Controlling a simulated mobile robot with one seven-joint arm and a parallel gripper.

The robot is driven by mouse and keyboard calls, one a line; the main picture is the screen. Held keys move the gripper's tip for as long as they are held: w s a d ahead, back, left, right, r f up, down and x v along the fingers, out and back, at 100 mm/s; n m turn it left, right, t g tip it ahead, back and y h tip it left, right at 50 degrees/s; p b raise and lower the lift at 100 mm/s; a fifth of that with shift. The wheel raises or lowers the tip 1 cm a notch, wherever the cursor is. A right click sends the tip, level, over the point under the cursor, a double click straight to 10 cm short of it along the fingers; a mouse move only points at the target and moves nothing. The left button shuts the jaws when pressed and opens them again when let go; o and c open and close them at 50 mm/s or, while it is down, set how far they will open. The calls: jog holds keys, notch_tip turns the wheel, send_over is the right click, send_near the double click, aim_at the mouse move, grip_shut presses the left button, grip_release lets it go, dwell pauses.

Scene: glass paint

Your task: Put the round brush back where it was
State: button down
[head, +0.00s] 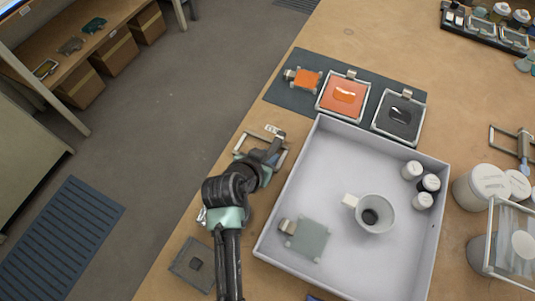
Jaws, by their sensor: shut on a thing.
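My gripper (272,150) is at the left edge of the worktable, left of the white tray's upper left corner. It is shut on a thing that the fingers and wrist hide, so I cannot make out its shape. I see no clearly recognisable round brush. A pale metal frame (241,142) lies around or just under my gripper; I cannot tell whether they touch. A small light tag (272,129) shows at its upper side.
A white tray (277,201) holds a cup (376,213), a grey-green tile (307,240) and small jars (412,170). A dark mat (285,97) with orange and black tiles lies beyond. A grey square plate (181,262) lies left of my arm. Larger jars (482,184) stand right.

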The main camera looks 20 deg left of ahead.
jog(key=shift+f, duration=0.1)
jog(key=c, duration=0.6)
grip_release()
jog(key=b+v, duration=0.1)
jog(key=v, duration=1.2)
